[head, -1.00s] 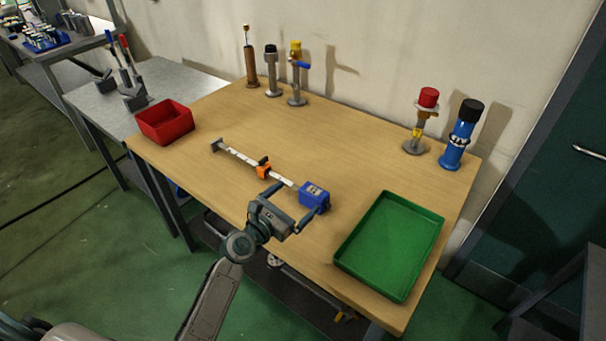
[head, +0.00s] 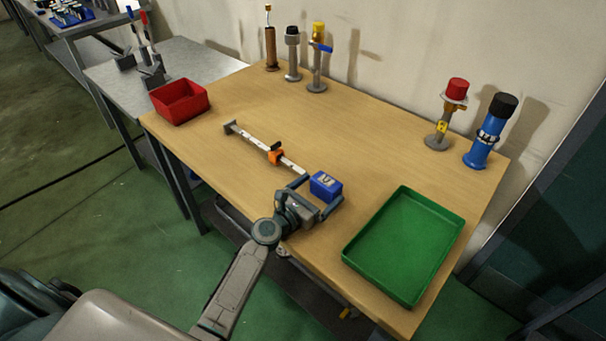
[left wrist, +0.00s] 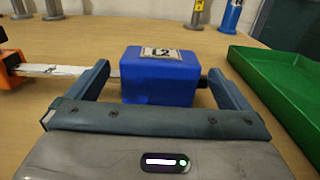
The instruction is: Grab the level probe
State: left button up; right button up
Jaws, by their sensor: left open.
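The level probe lies on the wooden table, with a blue box head (head: 325,186) marked with a label, a white scale rod (head: 247,144), an orange slider (head: 276,156) and a grey end piece (head: 230,127). My left gripper (head: 320,194) is open, its two fingers on either side of the blue head. In the left wrist view the blue head (left wrist: 161,76) sits between the finger tips (left wrist: 158,82), with a gap visible on both sides. The white rod (left wrist: 55,70) runs off to the left there. My right gripper is not in view.
A green tray (head: 449,205) stands right of the probe, and a red bin (head: 180,101) is at the table's left edge. Several upright fittings stand along the back, including a blue cylinder (head: 485,140). The table middle behind the probe is clear.

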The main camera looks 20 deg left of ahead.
aim_at(330, 180)
pick_arm(q)
jog(key=x, duration=0.5)
jog(key=shift+w+d, duration=0.1)
jog(key=shift+w, duration=0.15)
jog(key=shift+c, duration=0.9)
jog(key=c, duration=1.1)
jog(key=shift+r, duration=0.1)
jog(key=shift+c, duration=0.5)
jog(key=shift+r, duration=0.1)
